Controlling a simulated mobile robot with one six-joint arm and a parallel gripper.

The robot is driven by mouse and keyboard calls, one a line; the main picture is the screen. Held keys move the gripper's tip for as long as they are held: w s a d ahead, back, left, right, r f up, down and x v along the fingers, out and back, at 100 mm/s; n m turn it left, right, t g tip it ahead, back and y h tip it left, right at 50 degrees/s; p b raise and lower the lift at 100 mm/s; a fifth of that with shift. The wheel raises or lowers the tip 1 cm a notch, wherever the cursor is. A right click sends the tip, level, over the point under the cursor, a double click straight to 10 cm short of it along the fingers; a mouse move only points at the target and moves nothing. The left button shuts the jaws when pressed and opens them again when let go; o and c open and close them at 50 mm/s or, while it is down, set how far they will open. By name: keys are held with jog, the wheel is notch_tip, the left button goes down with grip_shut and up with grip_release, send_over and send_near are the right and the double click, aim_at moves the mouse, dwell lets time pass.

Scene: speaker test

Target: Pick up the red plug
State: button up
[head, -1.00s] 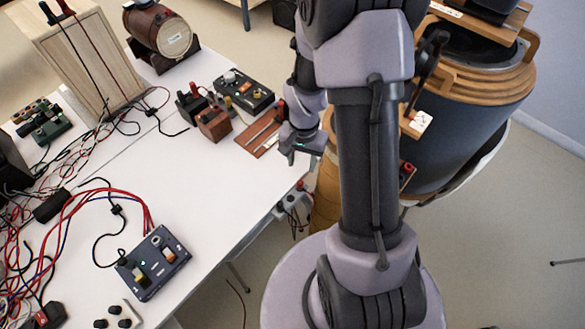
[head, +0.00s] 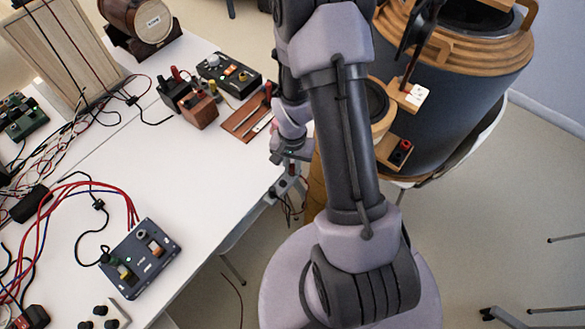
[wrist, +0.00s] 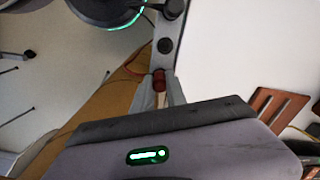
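A small red plug (wrist: 159,81) shows in the wrist view at a grey fitting (wrist: 165,45) with dark round knobs. My gripper (wrist: 160,92) points toward it, its two light grey fingers apart, with the red plug seen between or just beyond their tips. I cannot tell if the fingers touch it. In the head view my gripper (head: 291,156) is low at the table's right edge, partly hidden by my arm, just above the grey fitting (head: 286,184). The plug is not clear there.
The white table (head: 190,205) holds a dark control box (head: 140,258), a black device (head: 228,74), a wooden block (head: 199,111) and a brown board (head: 248,118). Many cables lie at left. A large dark drum-shaped speaker (head: 445,120) with wooden rings stands close to my arm's right.

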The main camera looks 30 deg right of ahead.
aim_at(293, 167)
grip_shut()
jog(key=shift+r, duration=0.1)
jog(key=shift+r, duration=0.3)
jog(key=r+p, duration=0.2)
jog(key=r, duration=0.1)
jog(key=shift+s+a, duration=0.1)
jog(key=shift+s, duration=0.2)
jog(key=s+a+p, duration=0.3)
jog(key=s+p, duration=0.3)
jog(key=s, duration=0.1)
jog(key=s+a+r+p, duration=0.1)
jog(key=s+a+p, duration=0.2)
jog(key=s+p, duration=0.4)
jog(key=shift+a+p, duration=0.3)
jog(key=shift+r, duration=0.1)
